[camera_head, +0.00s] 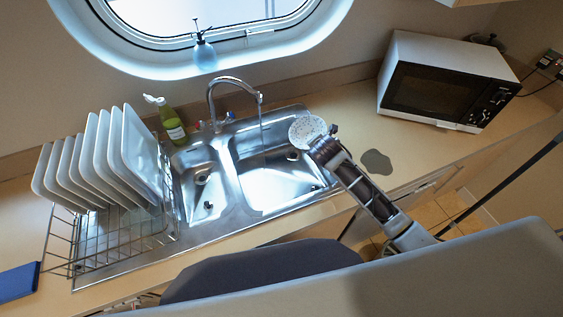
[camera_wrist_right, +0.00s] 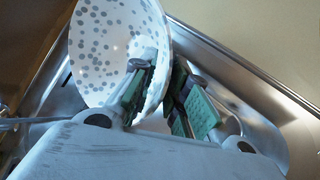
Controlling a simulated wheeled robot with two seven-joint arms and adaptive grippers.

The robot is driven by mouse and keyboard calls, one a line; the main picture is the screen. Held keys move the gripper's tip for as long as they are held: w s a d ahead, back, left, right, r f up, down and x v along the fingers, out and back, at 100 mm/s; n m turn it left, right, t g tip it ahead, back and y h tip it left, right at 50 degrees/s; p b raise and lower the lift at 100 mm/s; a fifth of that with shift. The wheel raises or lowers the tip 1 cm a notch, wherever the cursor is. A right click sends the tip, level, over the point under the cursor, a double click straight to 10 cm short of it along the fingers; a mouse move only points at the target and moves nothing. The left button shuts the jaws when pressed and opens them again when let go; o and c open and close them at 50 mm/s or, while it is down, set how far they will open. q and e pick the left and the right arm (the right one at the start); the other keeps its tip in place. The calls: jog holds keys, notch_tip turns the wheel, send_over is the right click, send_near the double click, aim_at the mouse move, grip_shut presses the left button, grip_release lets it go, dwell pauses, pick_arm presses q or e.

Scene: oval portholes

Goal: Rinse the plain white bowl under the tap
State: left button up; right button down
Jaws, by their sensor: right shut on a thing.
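My right gripper (camera_head: 322,145) is shut on the rim of a white bowl with grey spots (camera_head: 305,130). The bowl is tilted over the right basin of the sink (camera_head: 262,160), to the right of the tap (camera_head: 233,82). A thin pale line, apparently water, drops from the spout, apart from the bowl. In the right wrist view the spotted bowl (camera_wrist_right: 100,55) stands steeply tilted between the green finger pads, with a white patch, perhaps foam, inside near them. No plain white bowl shows. My left gripper is out of view.
A wire rack (camera_head: 110,235) with several white plates stands left of the sink. A green bottle (camera_head: 172,122) stands behind the left basin, and a spray bottle (camera_head: 205,55) by the window. A microwave (camera_head: 445,85) and a flat grey patch (camera_head: 376,161) are on the right counter.

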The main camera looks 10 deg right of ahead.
aim_at(325, 134)
jog(key=shift+w+d+r+m+g+y, duration=0.15)
jog(key=shift+w+d+r+g+y, duration=0.1)
jog(key=shift+d+r+y, duration=0.3)
jog(key=shift+w+d+r+m+g+y, duration=0.15)
jog(key=shift+w+d+r+y, duration=0.15)
jog(key=shift+r, duration=0.4)
jog(key=shift+d, duration=0.25)
jog(key=shift+w+d+r+y, duration=0.1)
jog(key=shift+d+y, duration=0.05)
jog(key=shift+y, duration=0.1)
jog(key=shift+w+d+m+g+y, duration=0.1)
jog(key=shift+d+m+g+y, duration=0.1)
jog(key=shift+m+g+y, duration=0.15)
jog(key=shift+d, duration=0.15)
dwell(0.7)
jog(key=shift+w, duration=0.1)
